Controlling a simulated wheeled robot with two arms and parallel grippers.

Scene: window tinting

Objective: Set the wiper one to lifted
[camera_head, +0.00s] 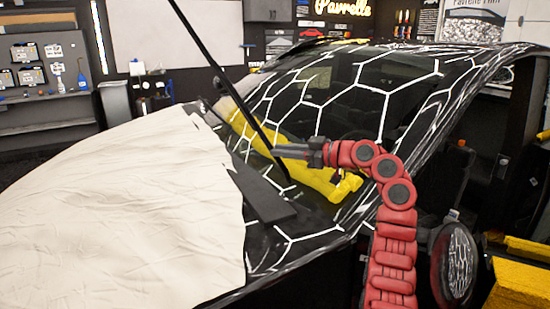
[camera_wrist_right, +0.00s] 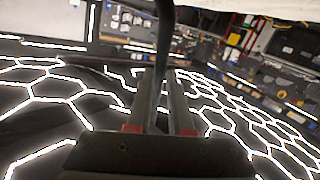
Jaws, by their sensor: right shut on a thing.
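The wiper (camera_head: 213,65) is a long, thin black arm. In the head view it stands raised off the windshield (camera_head: 340,100), slanting from the base of the glass up and left past the top edge. My right gripper (camera_head: 276,152) is shut on the wiper's lower part, above the cowl. In the right wrist view the wiper (camera_wrist_right: 165,40) runs down between the two fingers (camera_wrist_right: 163,110). The wiper's upper end is out of frame. My left gripper is not in view.
A cream cover (camera_head: 130,205) lies over the hood. A yellow cloth (camera_head: 320,178) lies along the windshield's base, beneath my right gripper. The side mirror (camera_head: 458,262) is close to my right arm. A yellow object (camera_head: 520,285) stands at lower right. Shelves (camera_head: 45,80) line the back wall.

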